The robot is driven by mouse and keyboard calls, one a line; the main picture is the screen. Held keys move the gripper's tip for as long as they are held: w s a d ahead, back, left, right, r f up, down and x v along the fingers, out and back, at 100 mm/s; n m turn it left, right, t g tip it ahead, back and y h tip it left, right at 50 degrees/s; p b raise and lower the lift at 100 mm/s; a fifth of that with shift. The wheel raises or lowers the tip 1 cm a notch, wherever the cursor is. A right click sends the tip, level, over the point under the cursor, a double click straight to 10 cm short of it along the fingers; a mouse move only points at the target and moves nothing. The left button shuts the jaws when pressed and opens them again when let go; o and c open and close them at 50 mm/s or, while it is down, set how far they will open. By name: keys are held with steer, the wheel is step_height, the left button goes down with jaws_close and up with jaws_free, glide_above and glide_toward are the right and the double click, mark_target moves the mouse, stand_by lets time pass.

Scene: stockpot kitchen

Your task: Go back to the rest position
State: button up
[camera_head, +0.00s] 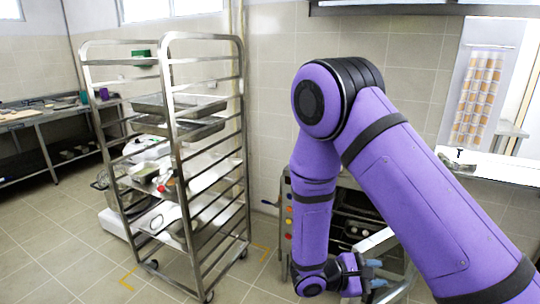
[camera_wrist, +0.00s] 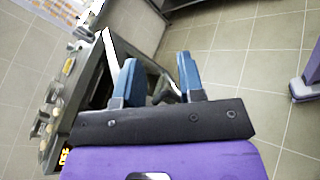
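My purple arm reaches down across the right half of the head view, bent at a large joint. My gripper (camera_head: 370,272) is low in front of the oven, with its blue fingers partly visible. In the wrist view, the two blue fingers of my gripper (camera_wrist: 158,78) stand apart, and I see nothing held between them. Dark and pale parts show behind the gap; I cannot tell how near they are to the fingers.
The oven (camera_head: 352,215) with coloured knobs stands by the wall, a pale metal frame (camera_head: 378,241) at its front close to my gripper. A wheeled metal rack (camera_head: 246,150) with trays stands left. The tiled floor (camera_head: 60,245) is open at front left.

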steer(key=s+d+r+m+t+y, duration=0.1)
steer(key=s+r+m+y, duration=0.3)
steer(key=r, duration=0.7)
steer(key=s+d+r+m+t+y, duration=0.1)
steer(key=s+d+r+m+y, duration=0.1)
steer(key=s+r+m+y, duration=0.3)
steer(key=s+d+r+m+t+y, duration=0.1)
steer(key=s+r+m+y, duration=0.3)
steer(key=r, duration=1.3)
steer(key=shift+s+d+r+m+y, duration=0.15)
steer(key=shift+s+r+m+y, duration=0.2)
steer(key=shift+s+y, duration=1.8)
steer(key=shift+s+f+h, duration=0.15)
steer(key=shift+s+h, duration=0.5)
